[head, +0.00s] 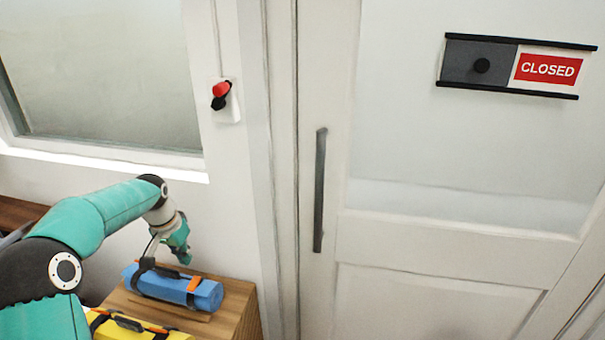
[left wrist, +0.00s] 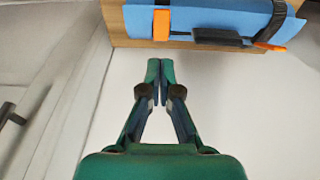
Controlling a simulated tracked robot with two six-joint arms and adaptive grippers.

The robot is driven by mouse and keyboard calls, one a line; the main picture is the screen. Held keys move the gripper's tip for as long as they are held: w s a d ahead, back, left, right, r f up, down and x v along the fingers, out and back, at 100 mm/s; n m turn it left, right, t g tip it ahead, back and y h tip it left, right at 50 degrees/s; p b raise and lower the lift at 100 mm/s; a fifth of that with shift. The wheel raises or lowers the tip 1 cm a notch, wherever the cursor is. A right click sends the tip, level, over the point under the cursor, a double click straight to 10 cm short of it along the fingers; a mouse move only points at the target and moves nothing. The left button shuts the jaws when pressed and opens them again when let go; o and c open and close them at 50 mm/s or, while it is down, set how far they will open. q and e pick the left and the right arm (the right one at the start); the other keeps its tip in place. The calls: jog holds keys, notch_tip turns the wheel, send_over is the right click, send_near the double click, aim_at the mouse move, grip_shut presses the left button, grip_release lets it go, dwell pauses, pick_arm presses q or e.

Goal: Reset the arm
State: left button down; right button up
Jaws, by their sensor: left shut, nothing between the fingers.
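My left arm comes in from the left in the head view, teal with grey and black joints. Its gripper (head: 182,256) hangs just behind the blue roll (head: 178,288), near the white wall. In the left wrist view the two green fingertips (left wrist: 160,72) are together with nothing between them. The blue roll (left wrist: 215,20) shows at the top of that view, with a dark strap, a black handle and orange parts. A small gap shows between the fingertips and the wooden edge under the roll. My right gripper is not in view.
The blue roll lies on a wooden counter (head: 243,318). A yellow roll (head: 115,330) lies in front of it, partly cut off. A white door (head: 430,285) with a dark handle (head: 319,190) and a CLOSED sign (head: 549,69) stands right. A red-and-black switch (head: 221,92) is on the wall.

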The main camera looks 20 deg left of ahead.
pick_arm(q)
jog(key=s+d+f+m+g+h, duration=0.1)
jog(key=s+d+f+g, duration=0.15)
jog(key=d+f, duration=0.7)
jog(key=s+d+f+m+g+h, duration=0.1)
jog(key=s+d+f+m+h, duration=0.15)
jog(key=d+f, duration=0.65)
jog(key=s+d+f+n+t, duration=0.1)
jog(key=s+d+f+n, duration=0.1)
jog(key=s+d+f, duration=0.3)
jog(key=s+d+f+n+t, duration=0.1)
jog(key=s+d+f, duration=0.3)
jog(key=s+d, duration=0.7)
jog(key=shift+s+d+f+n+h, duration=0.25)
jog(key=shift+s+f+n+h, duration=0.1)
jog(key=shift+s+n, duration=0.45)
